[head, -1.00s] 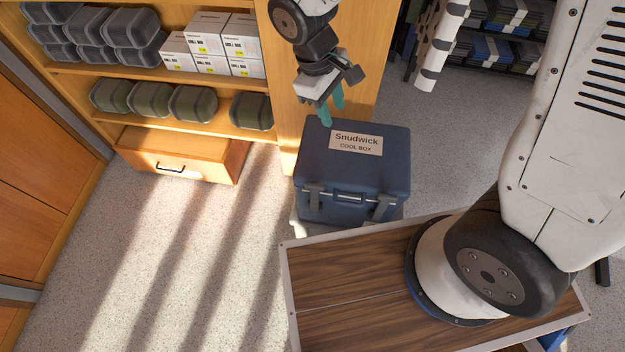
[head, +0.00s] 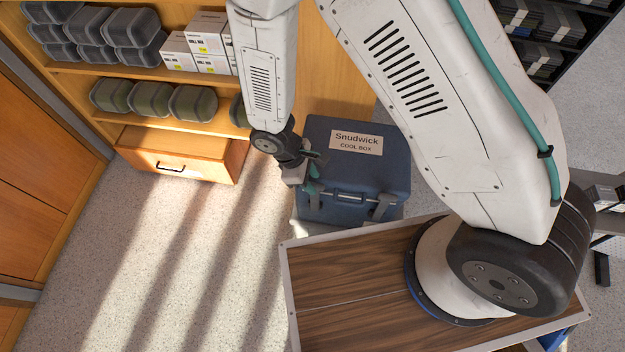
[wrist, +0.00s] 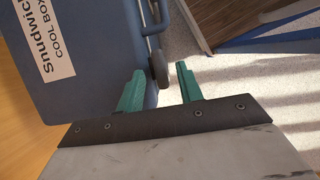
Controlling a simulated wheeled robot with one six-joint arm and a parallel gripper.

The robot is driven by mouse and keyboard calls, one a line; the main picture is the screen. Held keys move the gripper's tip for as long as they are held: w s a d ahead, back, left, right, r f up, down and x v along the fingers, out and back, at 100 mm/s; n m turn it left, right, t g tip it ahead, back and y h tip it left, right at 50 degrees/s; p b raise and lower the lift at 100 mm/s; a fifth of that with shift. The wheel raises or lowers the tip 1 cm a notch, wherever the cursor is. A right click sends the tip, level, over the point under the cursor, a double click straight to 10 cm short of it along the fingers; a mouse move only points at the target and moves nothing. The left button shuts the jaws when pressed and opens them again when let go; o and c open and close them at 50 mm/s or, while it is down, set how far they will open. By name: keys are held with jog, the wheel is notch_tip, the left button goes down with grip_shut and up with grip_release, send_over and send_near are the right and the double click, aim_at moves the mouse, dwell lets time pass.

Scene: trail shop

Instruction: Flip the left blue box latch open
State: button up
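The blue cool box (head: 375,165) stands on the floor in the head view, lid closed, with a label on top. Its left latch (head: 314,202) is grey and on the front face, partly covered by my gripper (head: 313,183). My gripper is at the box's front left corner. In the wrist view my gripper (wrist: 160,72) has its two teal fingers apart. The dark rounded end of the latch (wrist: 160,66) shows between or just beyond the fingertips. I cannot tell whether either finger touches it.
The right latch (head: 381,207) and a front handle (head: 350,196) are on the same face. My own wood-topped base lies close in front of the box. Shelves with grey containers (head: 134,35) and a drawer (head: 180,160) stand to the left. The floor (head: 190,255) at left is clear.

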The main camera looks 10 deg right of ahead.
jog(key=shift+s+d+f, duration=0.1)
jog(key=shift+d+f, duration=0.15)
jog(key=shift+f, duration=0.4)
grip_shut()
